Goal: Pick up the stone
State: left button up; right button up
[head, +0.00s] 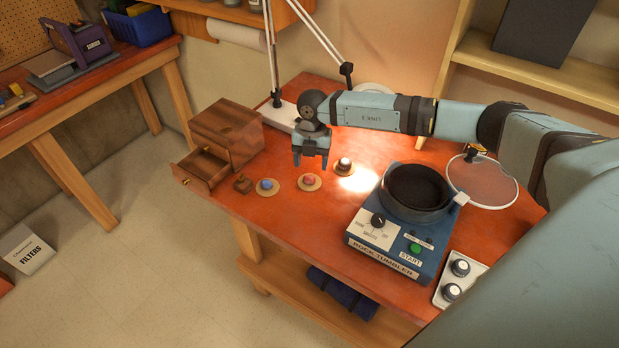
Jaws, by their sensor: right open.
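Several small stones sit on round wooden discs on the orange workbench (285,215). One is a blue stone (266,184), one is a reddish-pink stone (308,179), and one is a pale stone (345,162) at the edge of a bright patch of light. My right gripper (311,163) points down with its fingers apart, and nothing shows between them. In the picture it is just above the reddish-pink stone; I cannot tell its exact height. My left gripper is not in view.
A rock tumbler (395,255) with an open drum stands right of the stones, its clear lid (482,182) behind. A wooden drawer box (228,135) with an open drawer (203,168) is at left. A lamp (282,116) stands behind.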

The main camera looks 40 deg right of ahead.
aim_at(309, 179)
jog(key=f, duration=0.3)
jog(key=a+f+p, duration=0.1)
jog(key=shift+s+f, duration=0.25)
jog(key=shift+f, duration=0.15)
jog(key=c, duration=1)
